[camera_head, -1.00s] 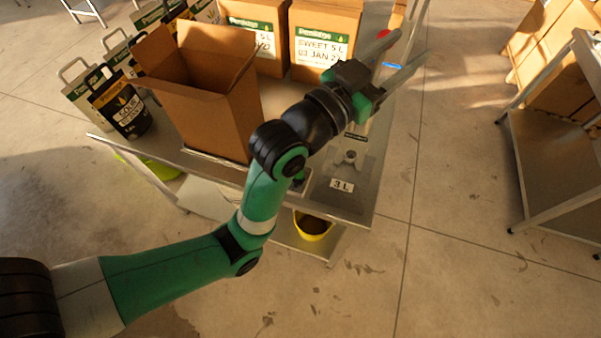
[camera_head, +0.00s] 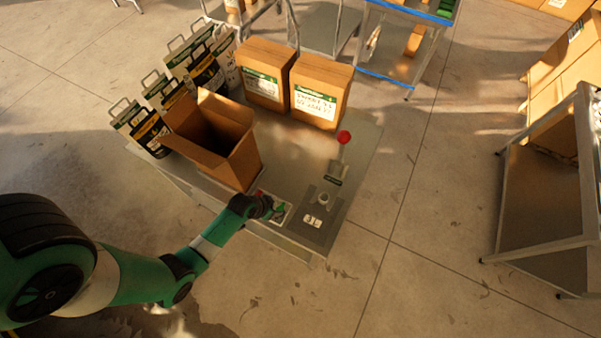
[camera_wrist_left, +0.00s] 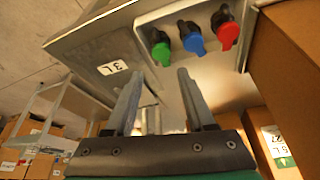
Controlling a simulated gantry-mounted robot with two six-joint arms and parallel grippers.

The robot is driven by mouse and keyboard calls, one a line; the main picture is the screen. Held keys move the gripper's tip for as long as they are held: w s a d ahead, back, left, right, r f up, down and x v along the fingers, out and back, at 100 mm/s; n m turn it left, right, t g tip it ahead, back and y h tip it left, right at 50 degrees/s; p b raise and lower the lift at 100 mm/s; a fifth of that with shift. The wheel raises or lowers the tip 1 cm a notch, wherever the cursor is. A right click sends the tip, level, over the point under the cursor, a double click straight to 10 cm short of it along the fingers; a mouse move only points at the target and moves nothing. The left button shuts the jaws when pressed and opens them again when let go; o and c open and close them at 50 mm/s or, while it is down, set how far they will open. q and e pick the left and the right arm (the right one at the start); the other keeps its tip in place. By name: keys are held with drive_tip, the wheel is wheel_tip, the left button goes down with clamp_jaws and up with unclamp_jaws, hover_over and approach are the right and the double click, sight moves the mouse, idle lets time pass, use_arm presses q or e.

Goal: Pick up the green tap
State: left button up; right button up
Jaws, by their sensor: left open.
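The green tap (camera_wrist_left: 161,51) shows in the left wrist view, at the left end of a row with a blue tap (camera_wrist_left: 192,38) and a red tap (camera_wrist_left: 226,30) on a pale panel. My left gripper (camera_wrist_left: 156,82) is open and empty, its two fingers pointing toward the panel. The green tap appears just beyond the fingertips and apart from them. In the head view my left gripper (camera_head: 272,208) is low at the front edge of the metal table (camera_head: 310,160); its fingers and the taps are too small there to tell apart clearly. My right gripper is not in view.
An open cardboard box (camera_head: 225,150) stands just behind my left gripper. A plate labelled 3 L (camera_head: 312,222) lies to its right. A metal shelf (camera_head: 545,190) stands at right.

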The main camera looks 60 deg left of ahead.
use_arm(q)
drive_tip(key=shift+s+f, duration=0.1)
drive_tip(key=shift+f, duration=0.05)
drive_tip(key=b+x, duration=0.1)
drive_tip(key=x, duration=0.1)
drive_tip(key=b+x, duration=0.2)
drive_tip(key=x, duration=0.1)
drive_tip(key=b+x, duration=0.2)
drive_tip(key=shift+s+a+f, duration=0.1)
drive_tip(key=shift+s+f, duration=0.15)
drive_tip(key=shift+f, duration=0.05)
clamp_jaws()
